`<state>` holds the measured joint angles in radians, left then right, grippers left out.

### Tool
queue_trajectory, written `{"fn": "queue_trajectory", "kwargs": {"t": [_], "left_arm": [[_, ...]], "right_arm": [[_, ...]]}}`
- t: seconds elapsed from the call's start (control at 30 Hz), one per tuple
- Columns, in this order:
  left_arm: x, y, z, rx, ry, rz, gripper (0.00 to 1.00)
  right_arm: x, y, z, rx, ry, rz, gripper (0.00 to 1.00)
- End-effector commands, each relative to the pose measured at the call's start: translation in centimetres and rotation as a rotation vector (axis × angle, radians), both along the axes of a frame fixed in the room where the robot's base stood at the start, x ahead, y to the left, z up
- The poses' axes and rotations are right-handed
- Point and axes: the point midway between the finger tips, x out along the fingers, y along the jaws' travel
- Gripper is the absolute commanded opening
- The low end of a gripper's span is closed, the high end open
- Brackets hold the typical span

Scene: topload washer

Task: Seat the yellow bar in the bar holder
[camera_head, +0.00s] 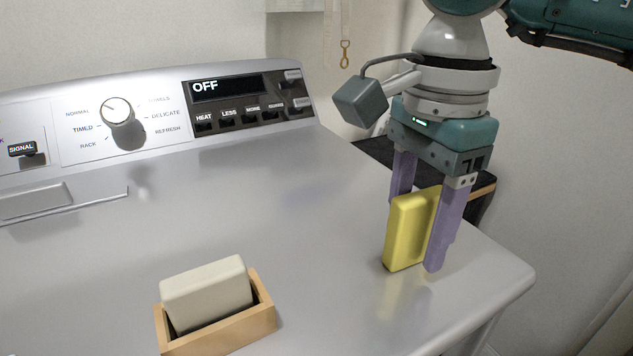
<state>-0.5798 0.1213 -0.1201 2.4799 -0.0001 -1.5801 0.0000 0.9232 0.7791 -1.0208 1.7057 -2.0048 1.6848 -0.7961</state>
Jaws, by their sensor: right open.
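The yellow bar (406,232) stands upright on its edge on the washer top at the right. My right gripper (416,230) points down over it, with its two purple fingers on either side of the bar. The fingers are open; the far finger is partly hidden behind the bar. A wooden holder (238,331) sits at the front left of the washer top. A cream-white bar (207,292) stands in it, slightly tilted. My left gripper is out of the picture.
The grey washer top (290,220) is bare between the holder and the yellow bar. The control panel (150,115) with a knob and "OFF" display rises at the back. The washer's right edge is close to the yellow bar. A dark surface (372,150) lies behind my gripper.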

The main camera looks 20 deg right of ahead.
Motion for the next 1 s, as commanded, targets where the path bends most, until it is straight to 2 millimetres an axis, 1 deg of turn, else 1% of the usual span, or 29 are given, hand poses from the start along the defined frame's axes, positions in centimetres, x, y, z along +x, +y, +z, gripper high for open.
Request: {"fn": "queue_trajectory", "kwargs": {"t": [0.07, 0.23, 0.27, 0.77, 0.8, 1.0], "left_arm": [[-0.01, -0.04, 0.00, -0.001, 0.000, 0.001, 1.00], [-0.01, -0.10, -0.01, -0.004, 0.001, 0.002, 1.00], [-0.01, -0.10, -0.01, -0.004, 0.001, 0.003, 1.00], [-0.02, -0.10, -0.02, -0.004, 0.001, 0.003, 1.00], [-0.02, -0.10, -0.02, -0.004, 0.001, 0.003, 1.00], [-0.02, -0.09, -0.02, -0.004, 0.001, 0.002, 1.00]], "right_arm": [[0.00, -0.01, -0.34, -0.001, 0.000, 0.000, 0.60], [0.02, 0.01, -0.34, 0.000, -0.001, 0.000, 0.60], [0.02, 0.01, -0.33, 0.000, -0.001, 0.000, 0.58], [0.02, 0.02, -0.29, 0.001, -0.001, 0.000, 0.01], [0.02, 0.02, -0.29, 0.001, -0.001, 0.000, 0.00], [0.02, 0.02, -0.29, 0.001, -0.001, 0.000, 0.00]]}}
